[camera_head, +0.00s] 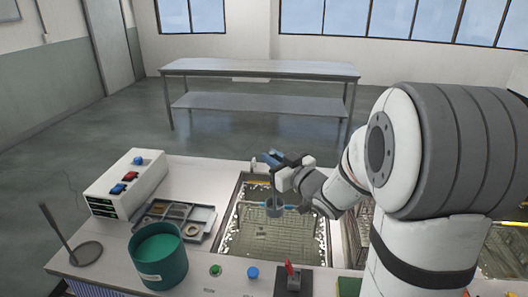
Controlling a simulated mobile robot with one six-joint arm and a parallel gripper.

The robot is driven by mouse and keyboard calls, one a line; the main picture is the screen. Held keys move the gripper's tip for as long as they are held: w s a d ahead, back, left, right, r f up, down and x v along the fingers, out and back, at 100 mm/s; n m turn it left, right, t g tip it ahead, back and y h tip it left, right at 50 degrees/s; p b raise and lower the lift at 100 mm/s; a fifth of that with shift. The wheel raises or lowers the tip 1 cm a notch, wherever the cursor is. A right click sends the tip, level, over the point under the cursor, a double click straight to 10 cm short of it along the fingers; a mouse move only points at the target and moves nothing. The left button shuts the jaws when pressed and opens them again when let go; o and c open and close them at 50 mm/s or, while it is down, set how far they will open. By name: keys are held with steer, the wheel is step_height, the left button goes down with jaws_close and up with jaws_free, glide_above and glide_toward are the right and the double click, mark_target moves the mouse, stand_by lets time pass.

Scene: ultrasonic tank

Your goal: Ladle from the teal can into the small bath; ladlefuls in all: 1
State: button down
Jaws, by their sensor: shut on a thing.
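The teal can (160,262) stands at the front left of the bench, open at the top, with teal contents showing inside. A bath with a metal rim (226,215) is sunk into the bench middle, holding clear-looking liquid. I cannot tell whether the cup holds anything or touches the liquid. My arm hides part of the bath's right side.
A white control box (128,187) and a grey tray of parts (172,220) sit left of the bath. A dark disc with a rod (86,253) is at far left. A red lever (290,277) stands in front. A second basin lies right, partly hidden.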

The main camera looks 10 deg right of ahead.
steer(key=shift+m, duration=0.4)
steer(key=shift+w+d+r+p, duration=0.1)
steer(key=shift+d+r+p, duration=0.1)
steer(key=shift+r+p, duration=0.65)
steer(key=shift+w+d+r+p, duration=0.2)
steer(key=shift+r+p, duration=0.35)
steer(key=shift+r, duration=0.55)
steer(key=shift+w+d+r+p, duration=0.1)
steer(key=shift+d+r+p, duration=0.15)
steer(key=shift+r+p, duration=0.6)
steer(key=shift+r, duration=0.1)
